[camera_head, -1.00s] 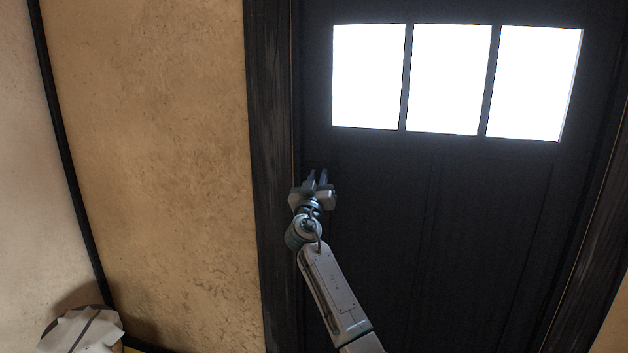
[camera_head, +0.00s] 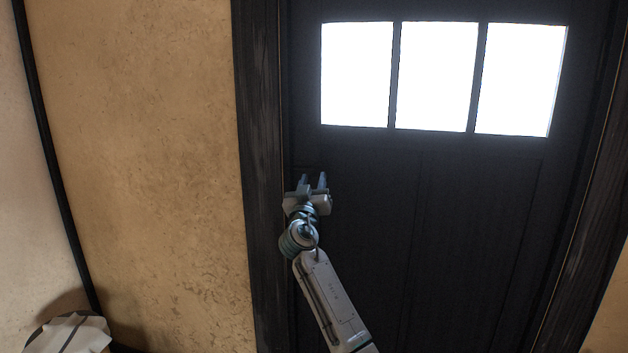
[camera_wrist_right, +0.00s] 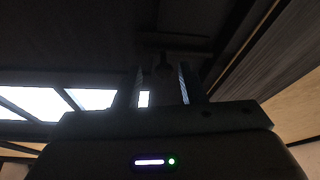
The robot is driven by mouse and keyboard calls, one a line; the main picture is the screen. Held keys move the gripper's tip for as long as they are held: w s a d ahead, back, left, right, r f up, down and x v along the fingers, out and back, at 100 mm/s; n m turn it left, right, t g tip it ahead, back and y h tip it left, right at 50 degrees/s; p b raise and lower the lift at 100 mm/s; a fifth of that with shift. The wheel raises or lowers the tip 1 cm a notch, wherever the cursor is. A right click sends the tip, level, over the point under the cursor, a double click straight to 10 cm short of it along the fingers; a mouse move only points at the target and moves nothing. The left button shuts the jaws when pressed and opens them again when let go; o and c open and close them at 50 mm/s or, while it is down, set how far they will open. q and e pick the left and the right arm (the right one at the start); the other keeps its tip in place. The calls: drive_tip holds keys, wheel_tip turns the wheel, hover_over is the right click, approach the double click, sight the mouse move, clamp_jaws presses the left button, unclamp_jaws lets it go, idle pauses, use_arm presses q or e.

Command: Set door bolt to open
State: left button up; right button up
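The dark door (camera_head: 420,220) fills the middle and right of the head view, with three bright panes at its top. My right gripper (camera_head: 313,183) is in front of the door's left edge, near the frame, with its two fingers apart and pointing at the door. In the right wrist view the gripper (camera_wrist_right: 161,85) is open, with nothing seen held. A dark bolt-like fitting (camera_wrist_right: 164,62) shows dimly on the door beyond and between the fingertips. Its setting cannot be made out. In the head view the bolt cannot be told from the dark door. My left gripper is not in view.
A dark wooden door frame (camera_head: 258,180) stands just left of the gripper, with a tan clay wall (camera_head: 140,150) beyond it. A pale covered object (camera_head: 68,335) sits at the lower left. The space in front of the door's right side is clear.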

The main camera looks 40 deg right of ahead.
drive_tip(key=b+v, duration=0.3)
drive_tip(key=v, duration=0.6)
drive_tip(key=shift+s+d, duration=0.1)
drive_tip(key=shift+s, duration=0.05)
